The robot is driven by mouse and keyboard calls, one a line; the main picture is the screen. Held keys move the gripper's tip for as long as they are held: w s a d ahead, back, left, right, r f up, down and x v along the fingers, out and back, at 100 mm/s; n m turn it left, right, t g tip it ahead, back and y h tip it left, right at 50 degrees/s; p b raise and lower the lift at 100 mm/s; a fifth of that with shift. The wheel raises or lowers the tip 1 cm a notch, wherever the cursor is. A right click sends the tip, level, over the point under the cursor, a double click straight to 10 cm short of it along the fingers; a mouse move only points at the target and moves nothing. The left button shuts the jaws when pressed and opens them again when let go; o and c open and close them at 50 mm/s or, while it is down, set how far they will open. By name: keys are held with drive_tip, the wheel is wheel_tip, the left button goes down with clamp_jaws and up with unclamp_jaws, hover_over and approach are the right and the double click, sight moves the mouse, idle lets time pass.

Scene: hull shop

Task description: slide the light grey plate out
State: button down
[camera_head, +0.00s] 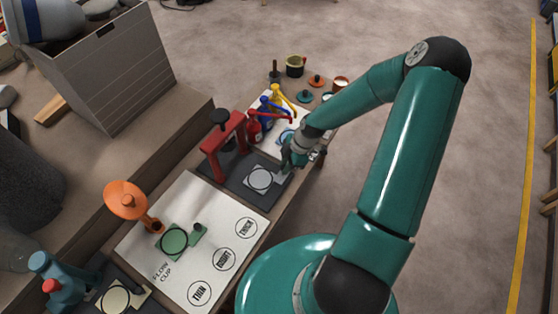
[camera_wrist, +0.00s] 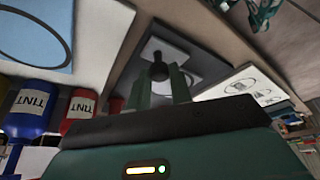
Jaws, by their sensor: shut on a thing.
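The light grey plate (camera_head: 260,180) lies on a dark grey base (camera_head: 236,184) below a red stand (camera_head: 222,145). It has a black ring outline on top and a tab at its right end. In the wrist view the plate (camera_wrist: 178,54) lies ahead of my fingers, with a dark knob (camera_wrist: 158,70) standing on it. My gripper (camera_head: 289,164) is at the tab end, and the wrist view shows its green fingers (camera_wrist: 160,88) closed around the knob. The finger contact is partly hidden by the gripper body.
A white board (camera_head: 190,270) marked THIN, DRAFT or similar, and THICK holds a green plate (camera_head: 174,242). Tint bottles, one red (camera_head: 254,130), stand close behind my gripper. Pots and lids crowd the far table end. Open floor (camera_head: 330,200) lies right of the table edge.

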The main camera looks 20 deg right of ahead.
drive_tip(key=shift+s+d, duration=0.2)
drive_tip(key=c, duration=1.3)
unclamp_jaws()
drive_tip(key=shift+s, duration=0.15)
drive_tip(key=shift+w+d+r, duration=0.2)
drive_tip(key=shift+r, duration=0.3)
drive_tip(key=v, duration=1.2)
drive_tip(key=shift+r, duration=0.4)
drive_tip(key=shift+s, duration=0.1)
